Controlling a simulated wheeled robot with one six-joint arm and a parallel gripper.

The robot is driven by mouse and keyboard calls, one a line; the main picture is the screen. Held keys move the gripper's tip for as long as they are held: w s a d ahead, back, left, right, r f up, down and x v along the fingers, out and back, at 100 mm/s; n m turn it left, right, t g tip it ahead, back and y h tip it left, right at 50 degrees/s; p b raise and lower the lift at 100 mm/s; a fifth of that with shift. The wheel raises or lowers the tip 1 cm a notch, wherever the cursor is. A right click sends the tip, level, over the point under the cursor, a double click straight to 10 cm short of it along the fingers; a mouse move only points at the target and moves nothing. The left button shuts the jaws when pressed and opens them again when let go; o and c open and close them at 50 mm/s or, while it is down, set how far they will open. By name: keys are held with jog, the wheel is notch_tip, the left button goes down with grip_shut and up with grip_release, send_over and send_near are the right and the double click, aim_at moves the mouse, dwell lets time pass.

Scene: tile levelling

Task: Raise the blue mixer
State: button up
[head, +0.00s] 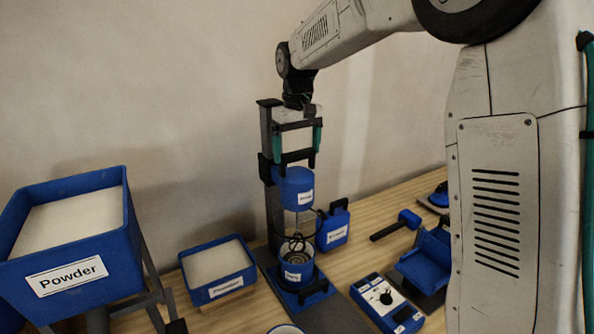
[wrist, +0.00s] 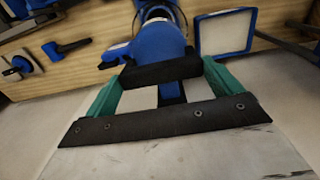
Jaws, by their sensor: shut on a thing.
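The blue mixer (head: 293,188) is a rounded blue head with a white label, mounted on a dark upright stand (head: 272,215). Its wire whisk (head: 294,243) hangs below, at the mouth of a blue labelled bowl (head: 297,275). I cannot tell how deep the whisk reaches. My gripper (head: 296,153) comes down from above, its green fingers shut on the black handle on top of the mixer. In the wrist view, the black handle (wrist: 160,70) lies between the fingertips, with the blue mixer (wrist: 158,44) beyond it.
A blue powder hopper (head: 70,270) stands at the left, with a blue tray of white powder (head: 218,272) beside it. A blue container (head: 333,228) stands close right of the stand. A control box (head: 386,300) and blue scoop-like tray (head: 425,262) sit further right on the wooden table.

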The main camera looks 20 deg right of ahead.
jog(key=shift+r, duration=0.65)
jog(key=shift+w+r, duration=0.1)
jog(key=o, duration=1.1)
notch_tip(320, 180, up, 8)
